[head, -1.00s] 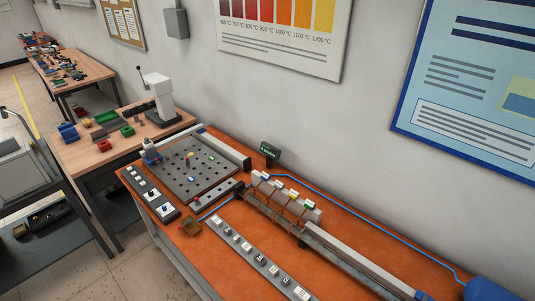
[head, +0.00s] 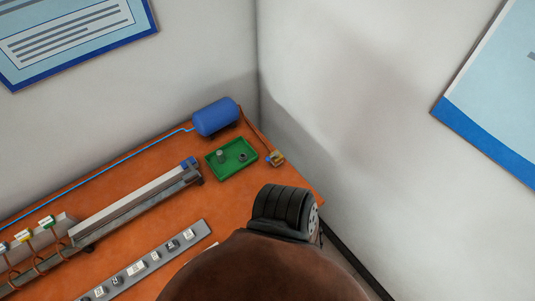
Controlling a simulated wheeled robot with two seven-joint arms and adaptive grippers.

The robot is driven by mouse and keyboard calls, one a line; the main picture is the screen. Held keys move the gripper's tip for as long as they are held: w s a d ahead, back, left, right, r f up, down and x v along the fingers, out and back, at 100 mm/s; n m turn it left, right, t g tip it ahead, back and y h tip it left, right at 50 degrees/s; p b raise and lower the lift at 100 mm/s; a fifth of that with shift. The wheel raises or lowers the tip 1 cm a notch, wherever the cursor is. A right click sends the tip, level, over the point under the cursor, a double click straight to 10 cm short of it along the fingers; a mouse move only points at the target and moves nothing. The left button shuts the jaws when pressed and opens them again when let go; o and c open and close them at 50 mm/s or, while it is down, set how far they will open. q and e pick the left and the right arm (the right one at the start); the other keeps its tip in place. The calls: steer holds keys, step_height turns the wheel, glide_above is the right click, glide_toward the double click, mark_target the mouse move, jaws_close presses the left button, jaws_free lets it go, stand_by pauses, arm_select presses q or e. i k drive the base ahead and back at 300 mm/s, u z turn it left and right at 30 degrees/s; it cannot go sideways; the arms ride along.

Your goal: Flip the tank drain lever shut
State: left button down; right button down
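The blue tank (head: 215,117) lies on its side at the far back of the orange bench, near the room corner. A thin brown pipe (head: 246,122) runs from its right end down to a small brass-coloured drain valve (head: 276,158) near the bench's right edge. A bluish-grey part on the valve may be its lever; it is too small to tell which way it points. Neither of my grippers is in view.
A green tray (head: 231,158) with small grey parts stands left of the valve. A long grey rail (head: 135,205) and a strip of labelled switches (head: 150,262) lie further left. A blue hose (head: 110,163) runs along the back to the tank. Walls meet behind the tank.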

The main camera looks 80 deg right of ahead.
mark_target(276, 154)
steer(key=z, duration=0.7)
steer(key=k, duration=0.55)
steer(key=z, duration=0.4)
